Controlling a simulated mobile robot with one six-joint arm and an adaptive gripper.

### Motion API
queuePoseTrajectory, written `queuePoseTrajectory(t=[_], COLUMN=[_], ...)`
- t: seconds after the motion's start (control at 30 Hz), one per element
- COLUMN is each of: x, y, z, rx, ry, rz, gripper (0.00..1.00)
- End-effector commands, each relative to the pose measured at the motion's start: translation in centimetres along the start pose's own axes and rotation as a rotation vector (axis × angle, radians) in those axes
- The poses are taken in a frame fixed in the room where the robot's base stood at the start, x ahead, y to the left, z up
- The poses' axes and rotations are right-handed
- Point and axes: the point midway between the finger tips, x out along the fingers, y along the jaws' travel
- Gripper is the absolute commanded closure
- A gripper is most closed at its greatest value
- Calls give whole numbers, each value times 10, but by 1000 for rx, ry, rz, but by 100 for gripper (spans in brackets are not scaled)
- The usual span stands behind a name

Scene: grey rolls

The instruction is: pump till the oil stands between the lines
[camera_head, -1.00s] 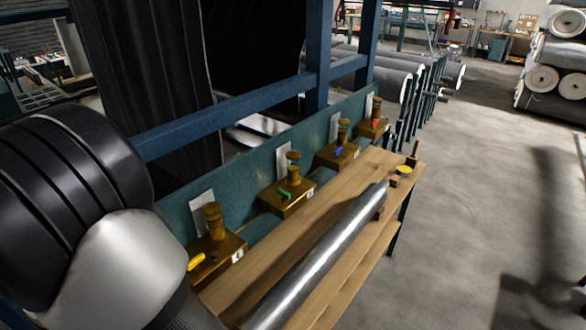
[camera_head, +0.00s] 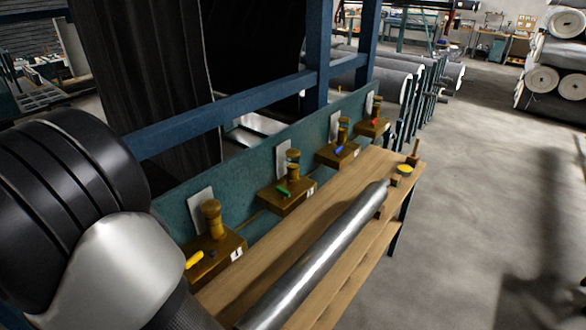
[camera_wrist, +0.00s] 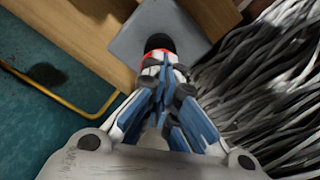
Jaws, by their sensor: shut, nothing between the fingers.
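Several brass pump units stand in a row along a teal rail in the head view. The nearest has a yellow lever (camera_head: 194,260) and a brass plunger knob (camera_head: 211,216). Behind it are units with a green lever (camera_head: 283,191), a blue lever (camera_head: 339,149) and a red lever (camera_head: 374,122). Pale upright plates stand behind the units; no oil level or lines can be read. In the wrist view my gripper (camera_wrist: 162,66) is shut and empty. Just beyond its tips is a dark rounded piece with a red band (camera_wrist: 159,43); whether they touch is unclear.
A wooden bench (camera_head: 340,217) with a long metal roller (camera_head: 315,255) runs in front of the pumps. A yellow disc (camera_head: 405,169) lies at its far end. The wrist view shows a yellow tube (camera_wrist: 62,98) and grey strands (camera_wrist: 262,85). Open floor lies right.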

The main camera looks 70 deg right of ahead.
Motion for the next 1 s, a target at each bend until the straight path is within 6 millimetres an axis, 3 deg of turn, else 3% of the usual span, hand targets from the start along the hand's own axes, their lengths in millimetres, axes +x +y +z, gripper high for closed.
queuePoseTrajectory(t=[0.8, 1.0], x=[35, 32], y=[0, 0], z=[1, 1], rx=[0, 0], ry=[-3, -3], rz=[-1, -1], gripper=[100, 100])
